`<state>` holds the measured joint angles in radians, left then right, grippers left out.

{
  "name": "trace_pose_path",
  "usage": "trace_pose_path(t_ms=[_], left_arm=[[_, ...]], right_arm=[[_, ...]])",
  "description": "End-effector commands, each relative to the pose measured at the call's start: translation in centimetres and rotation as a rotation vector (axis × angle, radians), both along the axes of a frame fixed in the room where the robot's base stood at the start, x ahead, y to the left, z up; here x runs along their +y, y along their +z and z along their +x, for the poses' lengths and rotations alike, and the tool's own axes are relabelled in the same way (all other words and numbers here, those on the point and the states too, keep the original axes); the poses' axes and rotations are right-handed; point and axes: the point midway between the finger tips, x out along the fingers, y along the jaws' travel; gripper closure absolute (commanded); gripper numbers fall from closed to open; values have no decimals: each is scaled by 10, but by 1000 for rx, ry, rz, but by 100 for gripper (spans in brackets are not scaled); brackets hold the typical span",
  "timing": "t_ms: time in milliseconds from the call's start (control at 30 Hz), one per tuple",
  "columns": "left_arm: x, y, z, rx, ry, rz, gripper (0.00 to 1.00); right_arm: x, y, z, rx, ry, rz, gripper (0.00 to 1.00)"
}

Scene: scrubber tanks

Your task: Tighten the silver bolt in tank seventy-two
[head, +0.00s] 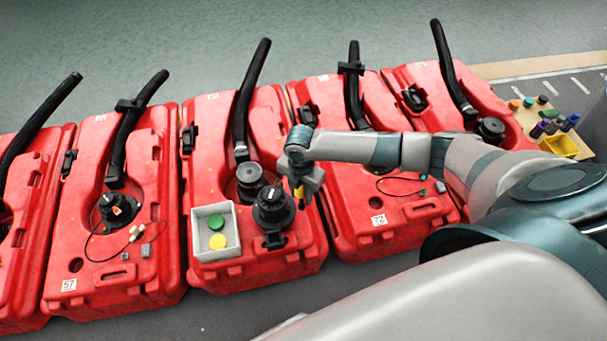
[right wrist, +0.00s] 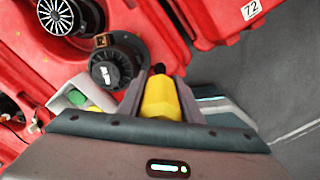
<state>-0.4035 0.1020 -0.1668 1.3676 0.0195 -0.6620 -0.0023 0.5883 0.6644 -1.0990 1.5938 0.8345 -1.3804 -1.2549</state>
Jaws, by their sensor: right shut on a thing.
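My right gripper (head: 301,192) is shut on a yellow tool (right wrist: 161,97) with a black tip. It holds the tool above the front right part of the middle red tank (head: 265,125), beside a large black cap (head: 273,207). The cap also shows ahead and left of the tool in the right wrist view (right wrist: 115,68). Tank seventy-two (head: 335,108) is the red tank just right of it, with its 72 label (head: 378,219) near the front; the label also shows in the right wrist view (right wrist: 251,10). I cannot make out a silver bolt. My left gripper is not in view.
A white tray (head: 197,247) with a green and a yellow disc sits on the middle tank. Black hoses (head: 250,85) rise from the tanks. Tank 57 (head: 108,235) stands to the left. A yellow bin (head: 562,145) and coloured caps are at the right. Grey floor lies in front.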

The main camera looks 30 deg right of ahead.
Motion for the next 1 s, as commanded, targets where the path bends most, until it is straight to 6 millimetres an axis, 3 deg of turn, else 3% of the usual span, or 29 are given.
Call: trace_pose_path(t_ms=[167, 367, 667, 1000], left_arm=[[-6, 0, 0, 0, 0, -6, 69], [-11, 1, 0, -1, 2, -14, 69], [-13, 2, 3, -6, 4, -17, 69], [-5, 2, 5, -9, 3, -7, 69]], right_arm=[[5, 11, 5, -5, -50, 1, 97], [17, 41, 14, -7, -210, 2, 97], [42, 110, 22, -7, -592, 2, 97], [60, 188, 12, -6, -1045, 3, 97]])
